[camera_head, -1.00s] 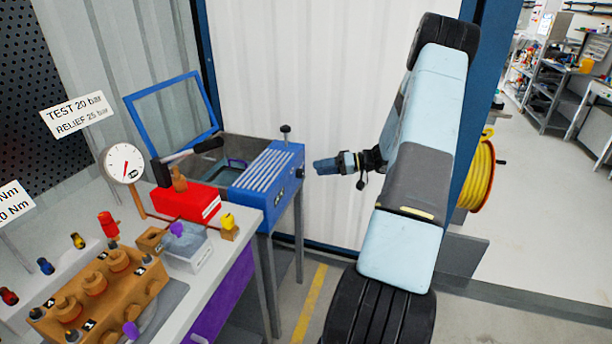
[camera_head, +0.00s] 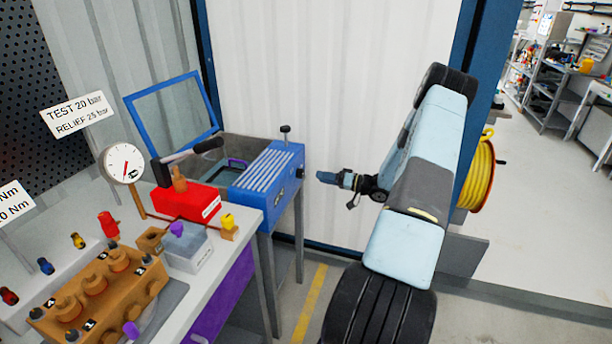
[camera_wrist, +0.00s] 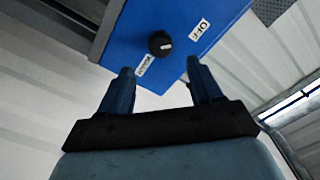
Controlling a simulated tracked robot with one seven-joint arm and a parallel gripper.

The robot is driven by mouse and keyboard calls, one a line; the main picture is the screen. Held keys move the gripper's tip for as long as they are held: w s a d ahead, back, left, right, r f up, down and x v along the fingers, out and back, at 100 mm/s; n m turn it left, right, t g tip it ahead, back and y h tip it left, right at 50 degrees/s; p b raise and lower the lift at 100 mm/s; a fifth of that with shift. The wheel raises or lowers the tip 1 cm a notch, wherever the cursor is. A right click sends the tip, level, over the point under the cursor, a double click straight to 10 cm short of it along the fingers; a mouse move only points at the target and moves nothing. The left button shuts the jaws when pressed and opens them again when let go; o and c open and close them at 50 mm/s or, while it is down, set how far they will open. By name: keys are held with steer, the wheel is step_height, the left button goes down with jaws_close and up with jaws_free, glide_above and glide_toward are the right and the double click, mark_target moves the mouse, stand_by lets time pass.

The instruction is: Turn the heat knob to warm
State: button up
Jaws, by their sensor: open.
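The black round heat knob (camera_wrist: 160,43) sits on the blue end panel (camera_wrist: 178,18) of a box in the wrist view. A small light mark shows on its face. An OFF label (camera_wrist: 199,29) lies to its right and a WARM label (camera_wrist: 143,65) to its lower left. In the head view the knob (camera_head: 300,173) is a dark spot on the right end of the blue box (camera_head: 268,172). My gripper (camera_wrist: 162,78) is open and empty, its fingers spread below the knob, not around it. In the head view my gripper (camera_head: 322,177) is right of the box, apart from it.
The box has a raised blue-framed lid (camera_head: 172,110) and stands on a grey stand. A workbench with a red pump (camera_head: 185,203), a pressure gauge (camera_head: 123,163) and a brown pump block (camera_head: 100,295) is at left. A yellow hose reel (camera_head: 480,175) is at right.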

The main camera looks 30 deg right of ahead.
mark_target(303, 176)
steer(key=x, duration=0.7)
steer(key=shift+w+a, duration=0.2)
steer(key=shift+w, duration=0.1)
steer(key=c, duration=1)
steer(key=shift+c, duration=0.2)
steer(key=shift+f+m, duration=0.1)
steer(key=shift+m, duration=0.3)
steer(key=m, duration=2.6)
steer(key=shift+s+f, duration=0.2)
steer(key=shift+f, duration=0.15)
steer(key=shift+m, duration=0.3)
